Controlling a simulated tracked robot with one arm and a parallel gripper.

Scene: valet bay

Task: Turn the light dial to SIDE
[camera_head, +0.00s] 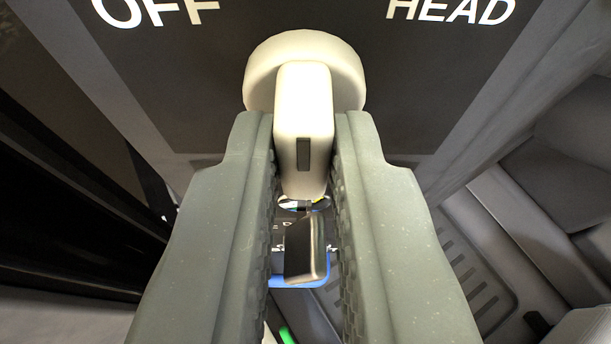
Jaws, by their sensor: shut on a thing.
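The light dial (303,95) is a cream-white round knob with a raised grip bar, on a dark panel (205,100). The labels OFF (155,12) at the upper left and HEAD (450,10) at the upper right show on the panel; no SIDE label is in view. A short dark mark sits on the near end of the grip bar. My gripper (304,140) is shut on the dial's grip bar, one grey finger on each side. The fingers hide parts of the panel's lower edge.
Below the dial, between the fingers, is a dark block with a blue edge (305,250). Grey interior trim and a ribbed floor area (465,275) lie at the right. Dark bars (70,210) run along the left.

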